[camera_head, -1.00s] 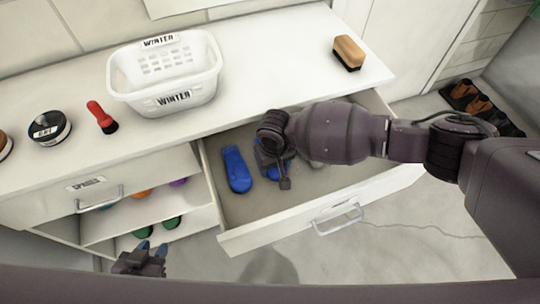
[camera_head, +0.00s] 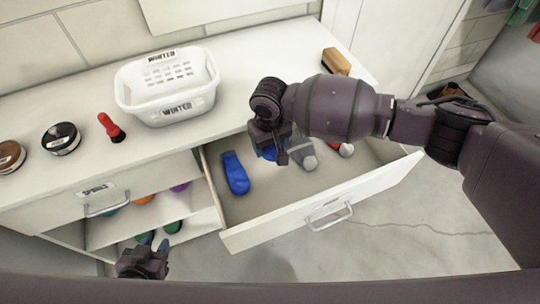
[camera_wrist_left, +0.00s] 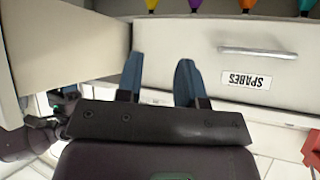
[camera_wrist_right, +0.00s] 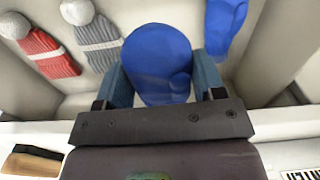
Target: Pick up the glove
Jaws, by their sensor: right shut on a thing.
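A blue glove (camera_wrist_right: 157,60) is between the fingers of my right gripper (camera_head: 270,150), which is shut on it over the open drawer (camera_head: 270,210). In the head view only a small part of this glove (camera_head: 269,153) shows below the wrist. A second blue glove (camera_head: 235,173) lies in the left part of the drawer; it also shows in the right wrist view (camera_wrist_right: 224,25). My left gripper (camera_wrist_left: 158,75) is open and empty, low in front of the cabinet; in the head view it is at the lower left (camera_head: 152,243).
A grey knit hat (camera_head: 301,152) and a red one (camera_head: 347,150) lie in the drawer. A SPARES drawer (camera_head: 97,198) is at left.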

